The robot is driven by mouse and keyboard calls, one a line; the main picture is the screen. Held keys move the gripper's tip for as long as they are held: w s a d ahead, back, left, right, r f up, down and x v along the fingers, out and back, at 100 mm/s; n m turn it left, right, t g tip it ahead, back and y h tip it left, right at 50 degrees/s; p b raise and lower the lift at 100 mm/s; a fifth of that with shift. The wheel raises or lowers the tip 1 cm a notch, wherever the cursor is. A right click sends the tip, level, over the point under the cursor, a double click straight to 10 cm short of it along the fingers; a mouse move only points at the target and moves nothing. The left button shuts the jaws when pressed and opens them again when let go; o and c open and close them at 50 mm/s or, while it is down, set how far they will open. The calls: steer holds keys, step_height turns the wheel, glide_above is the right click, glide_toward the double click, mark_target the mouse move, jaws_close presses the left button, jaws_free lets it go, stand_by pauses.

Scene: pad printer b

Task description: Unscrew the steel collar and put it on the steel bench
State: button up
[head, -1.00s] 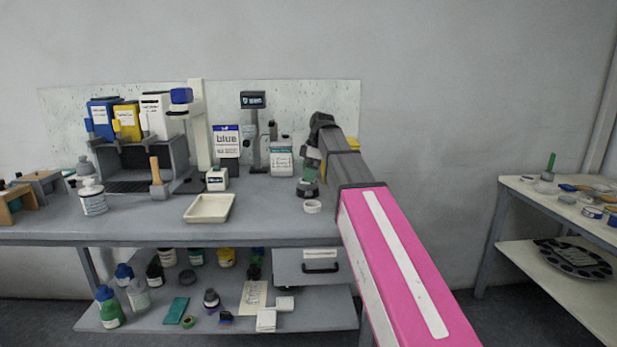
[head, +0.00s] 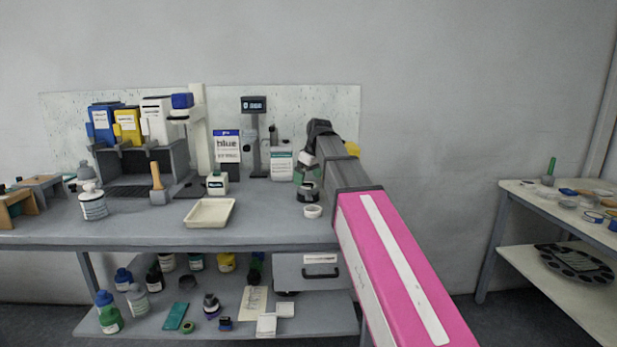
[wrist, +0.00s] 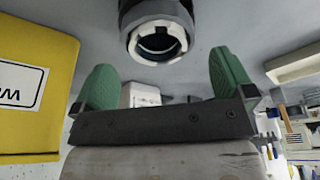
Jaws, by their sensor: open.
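A dark round holder (head: 308,196) stands on the grey steel bench (head: 130,228), near its right end. In the wrist view, which is upside down, a pale metal ring, apparently the steel collar (wrist: 134,49), sits on the holder's open end around a dark hole. My gripper (head: 307,176) is just above the holder in the head view. In the wrist view its two green fingers are wide apart and empty, with the collar beyond their tips and between their lines. I see no contact. My arm hides part of the bench's right end.
A separate pale ring (head: 313,212) lies on the bench in front of the holder. A cream tray (head: 188,222) stands left of it, with clear bench between. A labelled bottle (head: 281,164) and a display post (head: 253,104) stand behind. A yellow container (wrist: 35,85) is close beside my gripper.

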mark_target(308, 185)
steer(key=m, duration=0.3)
steer(key=shift+h, duration=0.4)
steer(key=m+t+h, duration=0.1)
steer(key=m, duration=0.3)
steer(key=shift+a, duration=0.1)
steer(key=m+h, duration=0.1)
steer(key=m, duration=0.2)
steer(key=shift+m, duration=0.3)
steer(key=m, duration=0.3)
steer(key=shift+m+h, duration=0.4)
steer(key=shift+f, duration=0.1)
steer(key=shift+f, duration=1.7)
